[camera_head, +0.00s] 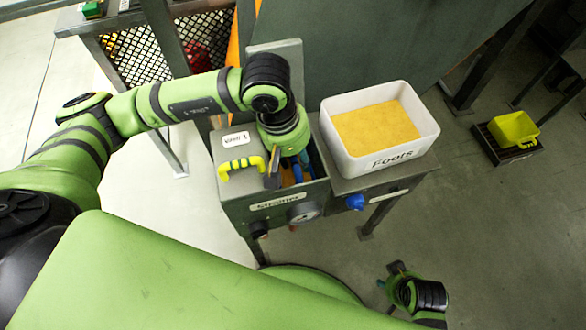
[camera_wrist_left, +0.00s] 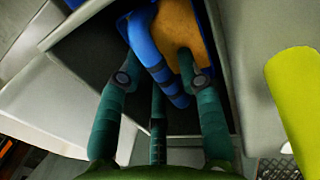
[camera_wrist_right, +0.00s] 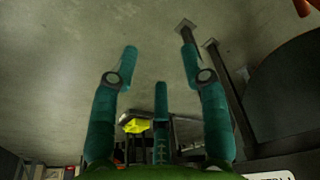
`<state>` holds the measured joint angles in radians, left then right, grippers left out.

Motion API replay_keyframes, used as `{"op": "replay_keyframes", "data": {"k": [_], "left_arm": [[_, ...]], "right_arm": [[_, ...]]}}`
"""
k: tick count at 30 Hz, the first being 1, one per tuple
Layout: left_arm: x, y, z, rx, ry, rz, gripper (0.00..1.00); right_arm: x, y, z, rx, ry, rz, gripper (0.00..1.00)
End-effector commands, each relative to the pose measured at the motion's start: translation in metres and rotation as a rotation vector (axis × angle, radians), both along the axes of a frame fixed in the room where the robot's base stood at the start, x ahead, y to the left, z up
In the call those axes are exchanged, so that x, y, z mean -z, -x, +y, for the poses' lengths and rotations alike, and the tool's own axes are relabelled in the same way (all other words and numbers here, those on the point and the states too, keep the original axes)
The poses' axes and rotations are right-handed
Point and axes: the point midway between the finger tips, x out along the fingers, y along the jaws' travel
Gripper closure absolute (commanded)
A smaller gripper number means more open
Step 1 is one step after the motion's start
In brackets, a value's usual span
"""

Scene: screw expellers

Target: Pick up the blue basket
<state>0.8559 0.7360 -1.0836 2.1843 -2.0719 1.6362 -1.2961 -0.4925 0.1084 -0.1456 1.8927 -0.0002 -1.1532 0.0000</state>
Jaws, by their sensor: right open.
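The blue basket (camera_head: 297,173) sits inside the open grey strainer box and holds orange-yellow material. In the left wrist view its blue handle (camera_wrist_left: 151,62) slants between my left fingers. My left gripper (camera_wrist_left: 160,58) reaches down into the box, its fingers spread on either side of the handle. I cannot tell whether either finger touches it. In the head view my left wrist and gripper (camera_head: 285,178) hide much of the basket. My right gripper (camera_wrist_right: 160,50) is open and empty, low over bare floor, far from the basket.
The grey strainer box (camera_head: 262,207) has a lid with a yellow-green handle (camera_head: 241,167) beside the opening. A white tub (camera_head: 398,157) marked Foots, with yellow material, stands to its right. A yellow container (camera_head: 514,128) stands on a low dark platform. Floor at lower right is clear.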

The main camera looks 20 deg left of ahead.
Motion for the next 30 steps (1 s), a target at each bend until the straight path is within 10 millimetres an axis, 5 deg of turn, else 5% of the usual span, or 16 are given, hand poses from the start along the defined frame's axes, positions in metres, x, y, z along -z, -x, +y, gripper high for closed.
{"op": "replay_keyframes", "data": {"k": [7, 8, 10, 11, 26, 30], "left_arm": [[0.003, 0.0, -0.001, 0.0, 0.0, 0.0, 0.63], [0.003, 0.0, -0.001, 0.0, 0.0, 0.0, 0.67], [0.002, 0.0, 0.0, 0.0, 0.0, 0.0, 0.95], [0.002, 0.0, 0.0, 0.0, 0.0, 0.0, 1.0], [-0.004, -0.002, 0.0, -0.002, 0.001, -0.002, 1.0], [-0.015, -0.005, 0.001, -0.005, 0.0, -0.001, 1.0]], "right_arm": [[-0.005, -0.003, 0.0, 0.001, -0.001, -0.009, 0.54], [-0.005, -0.003, 0.0, 0.001, -0.001, -0.009, 0.54], [-0.005, -0.003, 0.0, 0.001, -0.001, -0.007, 0.54], [-0.004, -0.003, 0.0, 0.001, -0.001, -0.007, 0.54], [-0.002, -0.001, 0.0, 0.001, 0.0, -0.006, 0.54], [0.013, 0.005, -0.001, -0.001, 0.0, 0.011, 0.54]]}}
